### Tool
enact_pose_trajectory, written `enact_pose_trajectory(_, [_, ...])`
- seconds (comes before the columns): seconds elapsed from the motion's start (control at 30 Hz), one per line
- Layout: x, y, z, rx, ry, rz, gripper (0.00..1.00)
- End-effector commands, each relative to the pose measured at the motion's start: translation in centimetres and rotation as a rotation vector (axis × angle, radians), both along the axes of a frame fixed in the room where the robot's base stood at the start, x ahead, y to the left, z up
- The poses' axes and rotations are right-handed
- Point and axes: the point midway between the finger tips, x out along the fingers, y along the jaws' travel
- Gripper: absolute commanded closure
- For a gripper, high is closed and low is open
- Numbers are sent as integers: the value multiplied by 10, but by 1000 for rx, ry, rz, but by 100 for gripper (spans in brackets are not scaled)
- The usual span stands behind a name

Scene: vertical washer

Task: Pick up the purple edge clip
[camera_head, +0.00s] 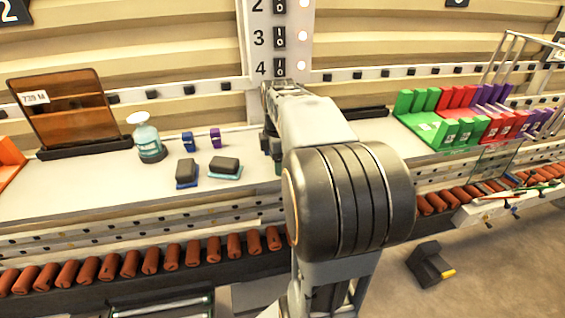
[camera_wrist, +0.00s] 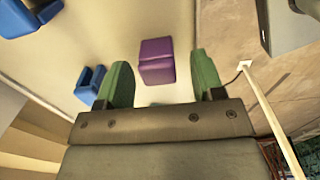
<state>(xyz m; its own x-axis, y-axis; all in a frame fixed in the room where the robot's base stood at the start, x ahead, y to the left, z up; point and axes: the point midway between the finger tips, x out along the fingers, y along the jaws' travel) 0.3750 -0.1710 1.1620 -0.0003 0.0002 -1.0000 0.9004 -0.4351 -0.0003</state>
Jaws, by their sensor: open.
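The purple edge clip (camera_head: 215,138) stands on the pale counter in the head view, to the right of a blue clip (camera_head: 188,141). In the wrist view the purple clip (camera_wrist: 157,62) shows between and a little beyond the two green fingertips. My gripper (camera_wrist: 163,80) is open and empty, with the clip apart from both fingers. In the head view my arm hides most of the gripper, which is to the right of the clip. The blue clip also shows left of the fingers in the wrist view (camera_wrist: 90,84).
Two dark blocks with blue and teal bases (camera_head: 187,173) (camera_head: 225,168) lie in front of the clips. A teal bottle (camera_head: 148,140) and a brown panel (camera_head: 68,108) stand to the left. Green, red and purple bins (camera_head: 440,127) are at right.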

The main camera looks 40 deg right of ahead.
Motion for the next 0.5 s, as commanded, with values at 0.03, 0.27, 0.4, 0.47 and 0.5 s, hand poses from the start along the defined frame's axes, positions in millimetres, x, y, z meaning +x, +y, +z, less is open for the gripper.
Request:
enact_pose_trajectory(0.03, [0, 0, 0, 0, 0, 0, 38])
enact_pose_trajectory(0.27, [0, 0, 0, 0, 0, 0, 53])
enact_pose_trajectory(0.4, [0, 0, 0, 0, 0, 0, 66])
enact_pose_trajectory(0.47, [0, 0, 0, 0, 0, 0, 72])
enact_pose_trajectory(0.5, [0, 0, 0, 0, 0, 0, 76])
